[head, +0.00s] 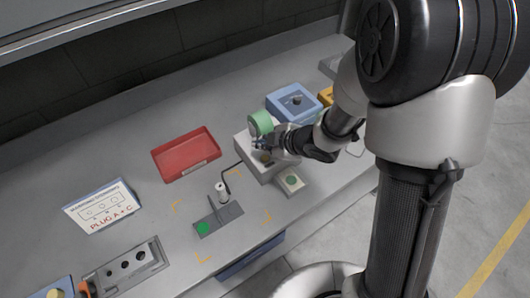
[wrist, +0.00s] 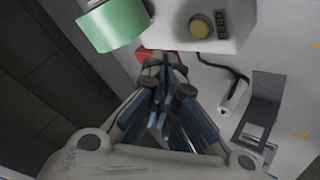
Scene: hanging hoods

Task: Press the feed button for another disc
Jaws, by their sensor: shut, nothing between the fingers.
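The feeder is a pale box (head: 246,158) with a green cylinder (head: 260,123) at its back, beside my gripper. In the wrist view the green cylinder (wrist: 112,22) is at top left. The round yellowish feed button (wrist: 200,25) sits on the box's pale face (wrist: 170,32), beside a dark label reading FEED (wrist: 221,24). My gripper (wrist: 163,66) is shut and empty; its fingertips show below the button in the picture, apart from it. In the head view my gripper (head: 262,144) is over the feeder, and I cannot tell its exact height.
A red tray (head: 186,167) lies left of the feeder. In front are a grey plate (head: 226,216) with a green disc (head: 203,228) and a white cylinder with a cable (head: 222,191). A small pale block (head: 283,190) and a blue box (head: 281,105) stand close by. Bench is clear between.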

